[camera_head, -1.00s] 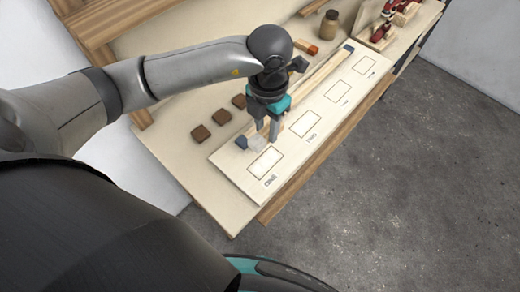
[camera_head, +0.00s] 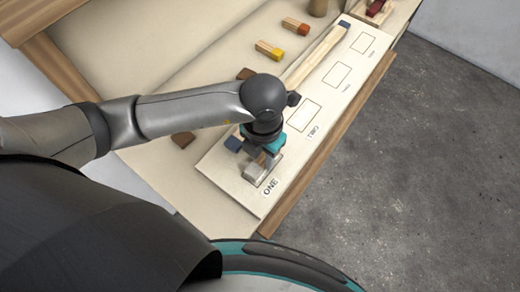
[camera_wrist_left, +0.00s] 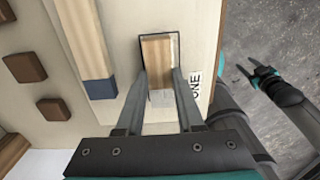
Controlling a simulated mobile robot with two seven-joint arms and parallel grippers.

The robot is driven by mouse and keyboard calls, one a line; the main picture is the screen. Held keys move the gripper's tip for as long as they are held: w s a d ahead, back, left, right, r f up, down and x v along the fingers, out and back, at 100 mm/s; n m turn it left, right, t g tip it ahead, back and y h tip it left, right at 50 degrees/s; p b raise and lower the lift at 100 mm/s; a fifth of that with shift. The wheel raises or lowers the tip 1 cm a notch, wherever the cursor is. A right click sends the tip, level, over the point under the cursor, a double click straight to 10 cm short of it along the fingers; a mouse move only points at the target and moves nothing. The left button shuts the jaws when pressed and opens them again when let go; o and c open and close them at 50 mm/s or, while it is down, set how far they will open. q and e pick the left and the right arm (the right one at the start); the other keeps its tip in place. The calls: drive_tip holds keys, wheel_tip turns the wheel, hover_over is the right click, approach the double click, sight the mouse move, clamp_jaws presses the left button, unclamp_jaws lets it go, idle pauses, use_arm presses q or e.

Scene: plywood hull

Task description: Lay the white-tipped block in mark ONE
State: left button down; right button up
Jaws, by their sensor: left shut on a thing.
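My left gripper (camera_head: 259,163) is over the near end of the pale board (camera_head: 222,163), shut on the white-tipped block (camera_wrist_left: 157,52). The block is plain wood with a whitish tip (camera_wrist_left: 161,98) towards my wrist. It lies lengthwise along the dark outline of mark ONE (camera_wrist_left: 142,46) and looks to be inside or just above it. I cannot tell whether it touches the board. The word ONE (camera_head: 270,187) shows beside the mark. My right gripper (camera_wrist_left: 264,78) shows in the left wrist view, open and empty above the floor.
A long wooden strip (camera_head: 318,58) with blue ends runs beside the marks. More outlined marks (camera_head: 304,114) lie farther along the board, empty. Brown square pieces (camera_head: 183,139), a yellow-tipped block (camera_head: 270,51) and a red-tipped block (camera_head: 296,26) lie on the bench.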

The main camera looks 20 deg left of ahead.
sight(262, 162)
use_arm(q)
drive_tip(key=shift+r, duration=0.1)
drive_tip(key=shift+s+d, duration=0.15)
drive_tip(key=shift+f, duration=0.2)
drive_tip(key=c, duration=0.5)
unclamp_jaws()
drive_tip(key=shift+c, duration=0.2)
drive_tip(key=shift+r, duration=0.15)
drive_tip(key=shift+r, duration=0.35)
wheel_tip(262, 162, up, 12)
drive_tip(key=p, duration=0.2)
drive_tip(key=shift+f, duration=0.25)
